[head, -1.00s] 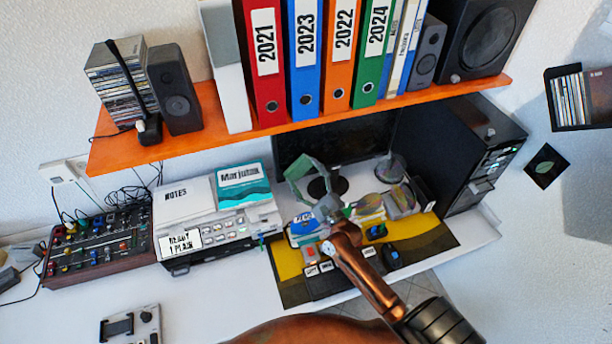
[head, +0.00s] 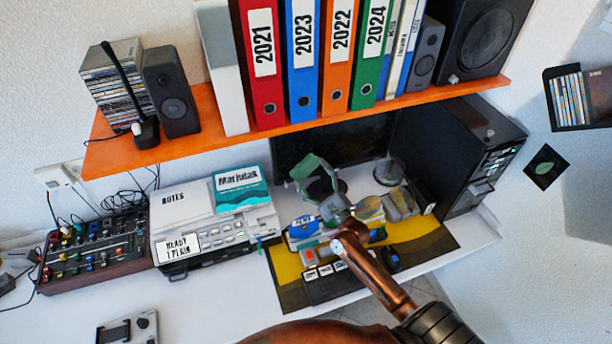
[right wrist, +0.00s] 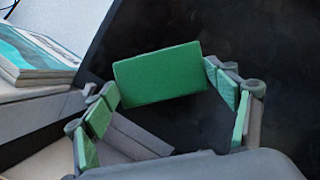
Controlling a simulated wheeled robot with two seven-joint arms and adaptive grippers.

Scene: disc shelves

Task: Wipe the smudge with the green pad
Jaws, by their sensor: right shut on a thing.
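The green pad (right wrist: 158,75) is a flat rectangular block in the right wrist view. It sits between the fingertips of my right gripper (right wrist: 164,82), which is shut on it. In the head view my right gripper (head: 318,178) is in front of the dark monitor (head: 345,142), above the desk. The wrist view shows a dark surface behind the pad; I cannot tell whether the pad touches it. I cannot make out the smudge in either view. My left gripper is not in view.
An orange shelf (head: 225,142) with binders and speakers hangs above the monitor. A printer (head: 225,235) and a mixer (head: 95,252) stand left. A black computer tower (head: 460,150) stands right. A yellow and black mat (head: 430,240) with small items lies below my gripper.

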